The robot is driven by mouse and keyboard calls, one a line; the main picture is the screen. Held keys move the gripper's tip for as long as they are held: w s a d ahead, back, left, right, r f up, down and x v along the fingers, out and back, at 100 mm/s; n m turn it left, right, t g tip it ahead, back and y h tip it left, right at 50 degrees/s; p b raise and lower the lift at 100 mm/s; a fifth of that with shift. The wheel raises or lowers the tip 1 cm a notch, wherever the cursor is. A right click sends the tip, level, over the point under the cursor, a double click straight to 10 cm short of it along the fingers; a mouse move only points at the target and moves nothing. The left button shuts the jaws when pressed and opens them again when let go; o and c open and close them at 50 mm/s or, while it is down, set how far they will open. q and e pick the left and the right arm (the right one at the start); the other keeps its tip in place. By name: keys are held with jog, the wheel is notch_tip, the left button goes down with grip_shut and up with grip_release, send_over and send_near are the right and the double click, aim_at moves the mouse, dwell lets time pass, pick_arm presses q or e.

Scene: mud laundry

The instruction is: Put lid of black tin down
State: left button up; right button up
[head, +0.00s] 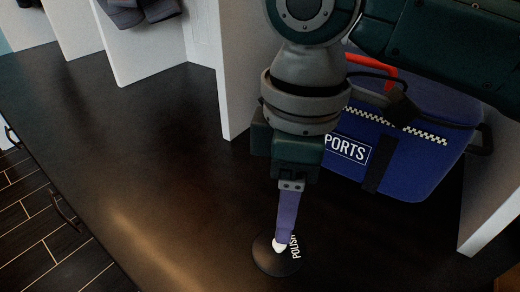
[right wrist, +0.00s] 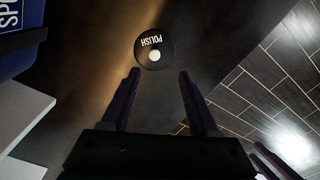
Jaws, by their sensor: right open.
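The lid of the black tin (head: 268,262) is a round black disc with white POLISH lettering and a white spot. It lies on the dark counter. I cannot tell whether a tin is under it. My right gripper (head: 281,240) points down over the lid, and a purple finger covers part of it. In the right wrist view the lid (right wrist: 149,58) is just beyond the open fingers (right wrist: 160,76), with nothing held between them. Dark purple bars at the lower right of that view look like fingers of my left gripper (right wrist: 272,160), cut off by the frame.
A blue sports bag (head: 410,165) with a red handle stands behind my right arm. White upright panels (head: 238,85) divide the back of the counter. The counter (head: 130,150) is clear left of the lid. Drawer handles (head: 62,208) line its front edge above the tiled floor.

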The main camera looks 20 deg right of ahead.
jog(key=d, duration=0.1)
jog(key=b, duration=0.3)
send_over(279, 247)
jog(key=f, duration=0.4)
jog(key=shift+w+d+f, duration=0.1)
jog(key=shift+d, duration=0.3)
notch_tip(279, 247, down, 6)
jog(key=b, duration=0.4)
jog(key=shift+w+a+r, duration=0.1)
jog(key=shift+w+r, duration=0.05)
jog(key=shift+r, duration=0.2)
jog(key=shift+c, duration=0.6)
grip_shut()
